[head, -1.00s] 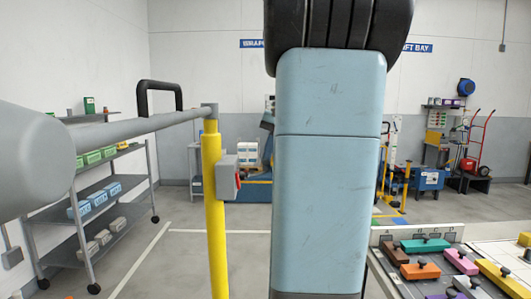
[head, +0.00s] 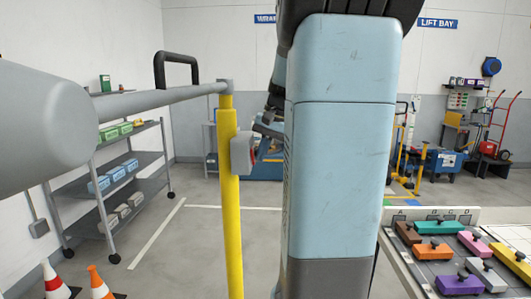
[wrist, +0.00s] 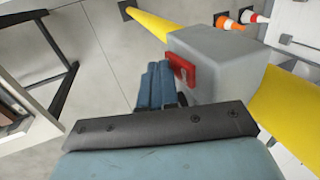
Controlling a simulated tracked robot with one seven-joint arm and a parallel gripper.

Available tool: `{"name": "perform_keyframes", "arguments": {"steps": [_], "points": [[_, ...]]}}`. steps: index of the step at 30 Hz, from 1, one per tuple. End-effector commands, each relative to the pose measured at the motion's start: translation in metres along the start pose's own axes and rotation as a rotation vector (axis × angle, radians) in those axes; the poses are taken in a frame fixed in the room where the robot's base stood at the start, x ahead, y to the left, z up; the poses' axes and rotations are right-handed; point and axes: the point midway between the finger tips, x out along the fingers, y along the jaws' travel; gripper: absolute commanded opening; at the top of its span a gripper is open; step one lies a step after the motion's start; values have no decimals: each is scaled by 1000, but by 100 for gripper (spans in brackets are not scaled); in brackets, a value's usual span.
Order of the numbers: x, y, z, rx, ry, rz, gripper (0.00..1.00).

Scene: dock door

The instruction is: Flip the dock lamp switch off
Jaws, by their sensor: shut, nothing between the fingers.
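The switch is a red rocker on a grey box fixed to a yellow post (head: 230,200). In the head view the box (head: 239,156) shows left of my arm, with a little of the red switch (head: 253,147) on its right side. My gripper (head: 262,130) is beside that red side, partly hidden by my arm. In the wrist view the grey box (wrist: 225,62) and red switch (wrist: 182,68) are clear. My shut, empty blue fingers (wrist: 160,75) are just left of the switch. I cannot tell whether they touch it.
A grey rail (head: 160,102) runs from the post toward me at left. A shelf rack (head: 120,170) stands behind it, with traffic cones (head: 100,285) at lower left. A board of coloured blocks (head: 435,283) is at lower right. The floor behind the post is open.

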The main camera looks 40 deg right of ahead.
Motion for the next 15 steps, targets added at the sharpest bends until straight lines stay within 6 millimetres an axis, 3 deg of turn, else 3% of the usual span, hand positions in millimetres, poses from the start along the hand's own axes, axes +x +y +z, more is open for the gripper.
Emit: {"name": "perform_keyframes", "arguments": {"steps": [15], "points": [[4,-8,2,-14,-5,-25,0]]}}
